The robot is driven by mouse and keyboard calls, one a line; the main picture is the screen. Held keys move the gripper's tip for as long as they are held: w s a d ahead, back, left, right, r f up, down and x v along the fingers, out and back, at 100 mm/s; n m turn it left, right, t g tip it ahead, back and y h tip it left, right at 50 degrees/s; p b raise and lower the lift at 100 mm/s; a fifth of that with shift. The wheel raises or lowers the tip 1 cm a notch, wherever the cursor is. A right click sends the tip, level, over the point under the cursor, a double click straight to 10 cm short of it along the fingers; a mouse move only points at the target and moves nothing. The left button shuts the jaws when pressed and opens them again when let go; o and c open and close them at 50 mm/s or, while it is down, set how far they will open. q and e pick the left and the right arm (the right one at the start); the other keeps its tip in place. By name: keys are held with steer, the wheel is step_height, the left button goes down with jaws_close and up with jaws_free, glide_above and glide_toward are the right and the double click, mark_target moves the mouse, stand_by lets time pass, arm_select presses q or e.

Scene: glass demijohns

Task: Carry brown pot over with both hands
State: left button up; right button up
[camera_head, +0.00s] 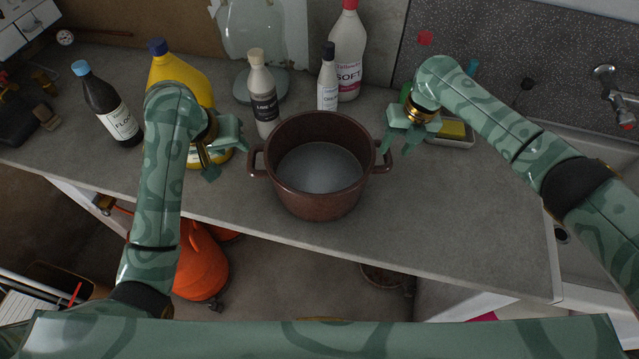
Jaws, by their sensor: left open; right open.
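The brown pot (318,200) stands upright near the front edge of the grey counter, with a pale grey inside bottom. It has a handle on its left side (257,162) and one on its right side (384,157). My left gripper (229,163) is open, just left of the left handle and apart from it. My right gripper (397,152) is open, close to the right handle; I cannot tell whether a finger touches it. Neither gripper holds anything.
Behind the pot stand a white-capped bottle (263,97), a small white bottle (328,80), a SOFT bottle (347,50) and a glass demijohn (252,40). A yellow bottle (182,72) and a dark bottle (108,106) stand left. The counter (470,220) is clear at right.

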step_height(320, 180, up, 6)
steer(key=d, duration=0.1)
steer(key=shift+d, duration=0.15)
stand_by(0.5)
